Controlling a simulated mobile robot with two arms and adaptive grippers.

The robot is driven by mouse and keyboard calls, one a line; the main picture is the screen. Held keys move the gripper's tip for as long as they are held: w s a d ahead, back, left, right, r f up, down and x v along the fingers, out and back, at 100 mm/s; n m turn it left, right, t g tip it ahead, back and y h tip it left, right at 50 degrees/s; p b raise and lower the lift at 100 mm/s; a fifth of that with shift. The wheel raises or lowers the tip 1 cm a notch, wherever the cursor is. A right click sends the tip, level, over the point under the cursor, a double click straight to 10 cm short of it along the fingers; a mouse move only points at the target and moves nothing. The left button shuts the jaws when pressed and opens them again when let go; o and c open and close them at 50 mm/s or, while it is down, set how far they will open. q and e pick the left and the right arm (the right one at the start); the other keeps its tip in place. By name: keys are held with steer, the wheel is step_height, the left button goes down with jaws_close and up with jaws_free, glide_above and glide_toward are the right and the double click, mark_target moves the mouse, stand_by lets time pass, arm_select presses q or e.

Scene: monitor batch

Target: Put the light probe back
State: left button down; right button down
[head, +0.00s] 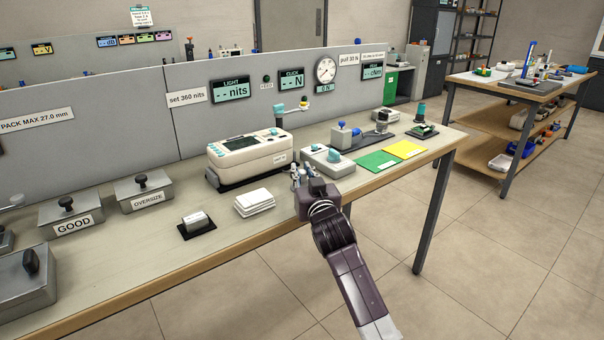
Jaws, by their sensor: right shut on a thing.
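My right gripper (297,174) is over the front part of the bench. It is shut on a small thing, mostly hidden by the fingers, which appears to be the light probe. Just right of the gripper is a low pale unit (318,165) with a teal knob. Behind them stands a larger beige instrument (248,158) with a dark screen. The light display (231,89) on the grey partition reads "-- nits". My left gripper is not in view.
Left of the gripper are a stack of white cards (254,203) and a small labelled block (195,221) on a black pad. Lidded boxes marked GOOD (71,221) and OVERSIZE (146,196) stand farther left. Green (376,162) and yellow (405,149) mats lie right.

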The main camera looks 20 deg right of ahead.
steer(key=shift+f, duration=0.1)
steer(key=c, duration=1.8)
jaws_free()
